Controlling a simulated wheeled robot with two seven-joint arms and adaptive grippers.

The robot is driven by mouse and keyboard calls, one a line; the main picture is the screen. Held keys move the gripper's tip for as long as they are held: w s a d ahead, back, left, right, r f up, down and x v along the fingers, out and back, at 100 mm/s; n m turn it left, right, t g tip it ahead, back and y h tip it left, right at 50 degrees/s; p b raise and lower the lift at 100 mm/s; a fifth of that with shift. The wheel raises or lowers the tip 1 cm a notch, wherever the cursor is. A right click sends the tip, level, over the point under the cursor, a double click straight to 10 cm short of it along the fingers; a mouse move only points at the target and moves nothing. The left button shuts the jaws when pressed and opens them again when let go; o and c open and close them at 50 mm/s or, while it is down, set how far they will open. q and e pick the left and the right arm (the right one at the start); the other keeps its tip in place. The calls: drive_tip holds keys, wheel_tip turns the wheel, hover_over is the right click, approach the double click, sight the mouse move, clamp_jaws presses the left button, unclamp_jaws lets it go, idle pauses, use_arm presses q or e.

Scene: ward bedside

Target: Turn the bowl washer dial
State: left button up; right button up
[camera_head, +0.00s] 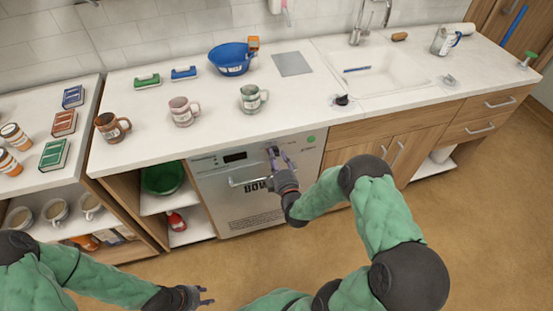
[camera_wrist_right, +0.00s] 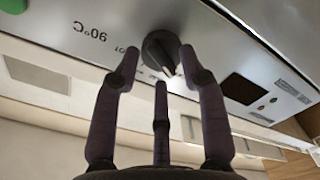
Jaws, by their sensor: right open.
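The bowl washer (camera_head: 240,205) is a silver front under the counter, with a handle and dark lettering. Its dial (camera_wrist_right: 160,50) is a dark round knob with a pale pointer on the control panel, seen in the right wrist view. My right gripper (camera_head: 281,154) is in front of the panel in the head view and hides the dial there. In the right wrist view its fingers (camera_wrist_right: 160,60) are spread, with the tips on either side of the dial; contact cannot be told. My left gripper (camera_head: 208,297) is low at the bottom, empty, fingers apart.
The washer's handle (camera_head: 248,181) juts out below the panel, left of my right gripper. A green button (camera_head: 311,139) is at the panel's right. Mugs, a blue bowl (camera_head: 231,58) and a sink (camera_head: 375,70) are on the counter above. The floor in front is clear.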

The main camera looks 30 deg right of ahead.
clamp_jaws()
drive_tip(key=shift+m, duration=0.3)
drive_tip(key=m+b, duration=0.1)
drive_tip(key=m, duration=0.2)
drive_tip(key=m+b, duration=0.1)
drive_tip(key=m, duration=0.3)
drive_tip(key=shift+d+f+m+b, duration=0.15)
drive_tip(key=shift+f+m+b, duration=0.05)
drive_tip(key=shift+m+b, duration=0.15)
drive_tip(key=m+b, duration=0.1)
drive_tip(key=m, duration=0.2)
drive_tip(key=shift+m, duration=0.25)
drive_tip(key=shift+s+f+m+b, duration=0.1)
drive_tip(key=shift+m+b, duration=0.55)
drive_tip(key=shift+m, duration=1.25)
